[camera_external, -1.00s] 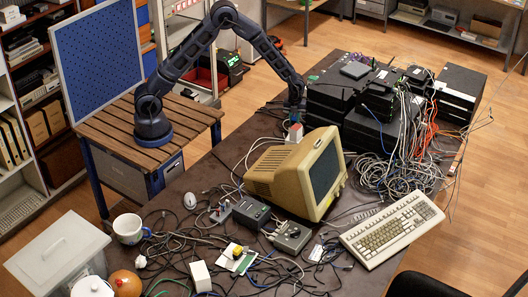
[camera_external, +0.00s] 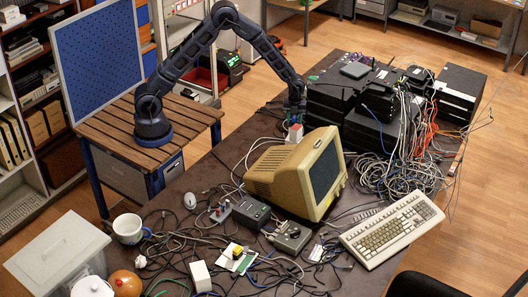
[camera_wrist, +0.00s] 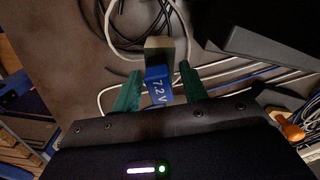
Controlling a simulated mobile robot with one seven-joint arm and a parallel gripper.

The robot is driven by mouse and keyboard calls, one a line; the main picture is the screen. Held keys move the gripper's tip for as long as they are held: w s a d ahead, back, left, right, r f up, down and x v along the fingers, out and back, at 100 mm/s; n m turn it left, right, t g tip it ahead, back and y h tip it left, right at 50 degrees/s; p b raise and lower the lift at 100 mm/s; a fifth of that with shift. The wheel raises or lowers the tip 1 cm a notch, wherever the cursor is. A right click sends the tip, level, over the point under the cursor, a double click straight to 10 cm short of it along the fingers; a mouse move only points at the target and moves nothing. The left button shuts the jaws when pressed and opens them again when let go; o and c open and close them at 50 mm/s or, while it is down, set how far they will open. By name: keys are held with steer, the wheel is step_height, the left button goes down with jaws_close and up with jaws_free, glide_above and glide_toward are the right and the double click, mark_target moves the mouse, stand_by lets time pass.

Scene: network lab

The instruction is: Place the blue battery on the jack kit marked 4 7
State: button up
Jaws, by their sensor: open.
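The blue battery (camera_wrist: 158,86), marked 7.2V, shows in the wrist view between the two green fingers of my gripper (camera_wrist: 160,71). My gripper is open, with a finger on each side of the battery. In the external view my gripper (camera_external: 295,112) is low over the table behind the beige monitor, and I cannot make out the battery there. A tan block (camera_wrist: 159,48) shows just beyond the battery in the wrist view. I cannot read a 4 7 marking on anything, so I cannot tell which item is the jack kit.
The beige monitor (camera_external: 300,175) stands in front of my gripper. Stacked black network boxes (camera_external: 350,92) and tangled cables are to its right. A keyboard (camera_external: 392,230), small grey boxes (camera_external: 288,236), a mug (camera_external: 128,229) and more cables crowd the front table.

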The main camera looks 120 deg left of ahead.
mark_target(294, 117)
step_height(294, 117, up, 12)
steer(key=shift+f, duration=0.15)
stand_by(0.3)
steer(key=s+d+r+n+t+y, duration=0.1)
steer(key=s+d+r+n, duration=0.2)
steer(key=d+r, duration=1)
steer(key=s+d+r+n+t, duration=0.1)
steer(key=s+d+r+n, duration=0.15)
steer(key=d+r, duration=1.05)
steer(key=s+d+n+t+h, duration=0.1)
steer(key=s+d+n, duration=0.7)
steer(key=s+d, duration=1.3)
steer(key=shift+s+d+f+t, duration=0.3)
steer(key=shift+d+t, duration=0.5)
steer(key=shift+d, duration=0.2)
